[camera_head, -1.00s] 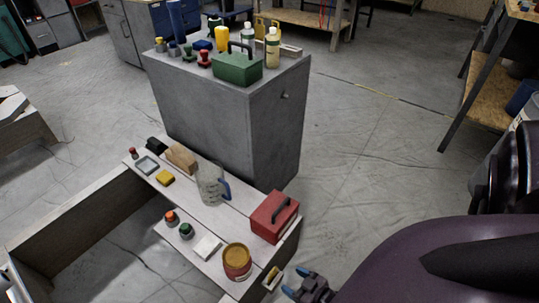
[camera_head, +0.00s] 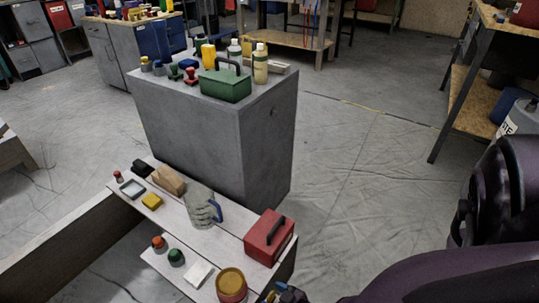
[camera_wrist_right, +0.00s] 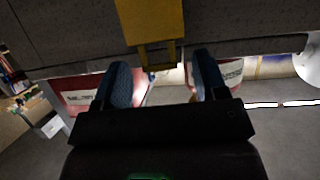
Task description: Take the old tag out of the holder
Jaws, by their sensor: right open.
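A yellow tag-like piece (camera_wrist_right: 155,22) shows at the top centre of the right wrist view, against a grey board edge, with a small yellow frame (camera_wrist_right: 158,55) at its lower end. I cannot tell tag from holder clearly. My right gripper (camera_wrist_right: 160,78) is open, its two blue fingers on either side of and below the yellow frame, with nothing visible between them. In the head view the right gripper (camera_head: 283,294) is at the bottom edge, by the near end of the bench, beside a small yellow bit (camera_head: 268,293). My left gripper is out of view.
The bench (camera_head: 232,222) carries a red toolbox (camera_head: 268,238), a clear jug (camera_head: 199,207), a mustard-lidded tin (camera_head: 231,285), a white block (camera_head: 199,274) and small items. A grey cabinet (camera_head: 215,145) with a green toolbox (camera_head: 225,84) stands behind. Floor to the right is clear.

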